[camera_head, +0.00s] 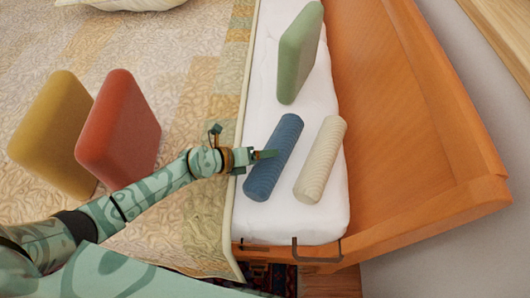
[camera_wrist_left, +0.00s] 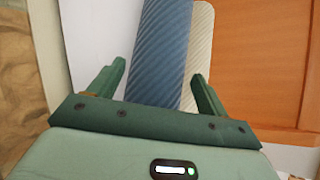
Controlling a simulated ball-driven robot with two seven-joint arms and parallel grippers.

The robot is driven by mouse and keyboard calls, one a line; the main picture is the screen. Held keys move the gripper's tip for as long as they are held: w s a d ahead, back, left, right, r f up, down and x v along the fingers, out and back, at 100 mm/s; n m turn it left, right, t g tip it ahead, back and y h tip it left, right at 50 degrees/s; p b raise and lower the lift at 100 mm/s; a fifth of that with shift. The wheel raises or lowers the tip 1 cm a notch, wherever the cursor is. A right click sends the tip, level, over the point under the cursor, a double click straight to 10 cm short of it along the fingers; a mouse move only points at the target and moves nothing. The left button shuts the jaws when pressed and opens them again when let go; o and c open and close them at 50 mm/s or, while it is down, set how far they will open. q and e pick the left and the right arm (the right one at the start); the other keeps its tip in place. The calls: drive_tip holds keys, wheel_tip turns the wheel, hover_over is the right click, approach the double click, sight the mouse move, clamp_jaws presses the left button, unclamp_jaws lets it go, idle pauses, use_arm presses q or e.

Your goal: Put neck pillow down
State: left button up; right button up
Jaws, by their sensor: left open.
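Two ribbed roll-shaped pillows, one blue (camera_head: 277,155) and one cream (camera_head: 322,158), lie side by side on the white mattress strip along the wooden board. I cannot tell which one is the neck pillow. My left gripper (camera_head: 266,154) is open at the left edge of the blue roll in the head view. In the left wrist view the blue roll (camera_wrist_left: 162,50) shows between the spread fingers of the left gripper (camera_wrist_left: 160,72), with the cream roll (camera_wrist_left: 200,45) just right of it. I cannot tell whether the fingers touch the blue roll. My right gripper is out of view.
A green cushion (camera_head: 299,55) stands on the white strip (camera_head: 262,90) beyond the rolls. Red (camera_head: 120,130) and yellow (camera_head: 50,130) cushions stand on the patterned bedspread (camera_head: 195,75) at left. The orange wooden board (camera_head: 400,110) rises along the right side.

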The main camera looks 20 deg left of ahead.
use_arm(q)
drive_tip(key=p+v, duration=0.2)
drive_tip(key=v, duration=0.7)
drive_tip(key=shift+a+r+p, duration=0.15)
drive_tip(key=shift+p, duration=0.15)
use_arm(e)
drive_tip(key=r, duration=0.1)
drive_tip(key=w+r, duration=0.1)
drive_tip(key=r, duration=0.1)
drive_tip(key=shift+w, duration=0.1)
